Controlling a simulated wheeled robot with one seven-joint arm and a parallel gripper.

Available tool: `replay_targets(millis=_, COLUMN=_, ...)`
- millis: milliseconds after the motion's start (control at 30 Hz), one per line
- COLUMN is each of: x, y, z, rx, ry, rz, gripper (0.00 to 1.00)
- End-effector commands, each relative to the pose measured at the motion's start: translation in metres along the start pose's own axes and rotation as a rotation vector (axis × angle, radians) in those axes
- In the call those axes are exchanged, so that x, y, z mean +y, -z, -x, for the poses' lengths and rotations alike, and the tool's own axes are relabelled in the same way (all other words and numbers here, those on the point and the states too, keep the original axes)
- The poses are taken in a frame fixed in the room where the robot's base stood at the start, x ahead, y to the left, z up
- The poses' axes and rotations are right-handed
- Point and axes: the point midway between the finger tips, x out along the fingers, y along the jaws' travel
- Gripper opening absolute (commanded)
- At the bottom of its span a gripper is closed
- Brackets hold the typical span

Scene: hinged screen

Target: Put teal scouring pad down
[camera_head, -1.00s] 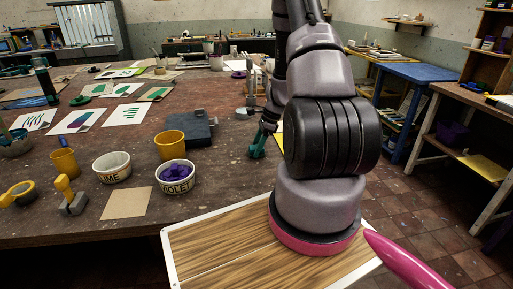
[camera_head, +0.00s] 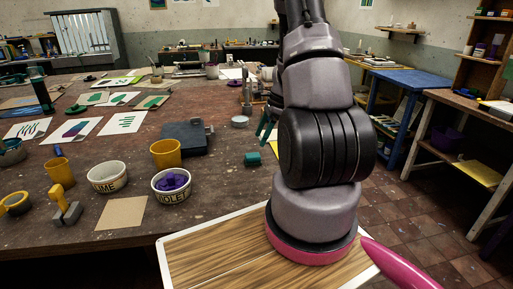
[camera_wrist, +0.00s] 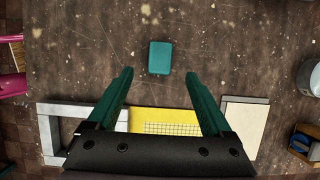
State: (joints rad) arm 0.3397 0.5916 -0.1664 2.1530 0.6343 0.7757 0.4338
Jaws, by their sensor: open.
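The teal scouring pad (camera_head: 253,159) lies on the brown table (camera_head: 222,200), left of my arm in the head view. In the wrist view the pad (camera_wrist: 160,58) lies flat, beyond my fingertips and roughly centred between them. My gripper (camera_wrist: 158,75) is open, with its two teal fingers apart and nothing between them. In the head view one finger of my gripper (camera_head: 267,126) shows beside my arm, apart from the pad; the rest is hidden behind the arm.
A yellow sheet with a grid (camera_wrist: 165,122), a pale frame (camera_wrist: 60,130) and a cream block (camera_wrist: 243,120) lie near my fingers. The VIOLET bowl (camera_head: 172,186), yellow cup (camera_head: 166,153) and dark blue box (camera_head: 184,138) stand left. Bare table surrounds the pad.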

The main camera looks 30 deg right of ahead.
Motion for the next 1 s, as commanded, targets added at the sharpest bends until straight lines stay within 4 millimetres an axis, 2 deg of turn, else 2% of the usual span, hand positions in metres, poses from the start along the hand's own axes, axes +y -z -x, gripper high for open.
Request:
replay_targets(millis=100, x=-0.001, y=0.0, z=0.017, rx=0.001, ry=0.002, rz=0.001, gripper=0.84)
replay_targets(millis=333, x=0.0, y=-0.001, z=0.028, rx=0.001, ry=0.001, rz=0.003, gripper=0.84)
replay_targets(millis=467, x=0.0, y=-0.013, z=0.04, rx=0.002, ry=0.014, rz=0.048, gripper=0.84)
replay_targets(millis=667, x=0.01, y=-0.067, z=0.09, rx=0.018, ry=0.07, rz=0.272, gripper=0.84)
replay_targets(millis=800, x=0.028, y=-0.108, z=0.128, rx=0.043, ry=0.114, rz=0.465, gripper=0.84)
replay_targets(millis=1000, x=0.065, y=-0.158, z=0.176, rx=0.095, ry=0.178, rz=0.734, gripper=0.84)
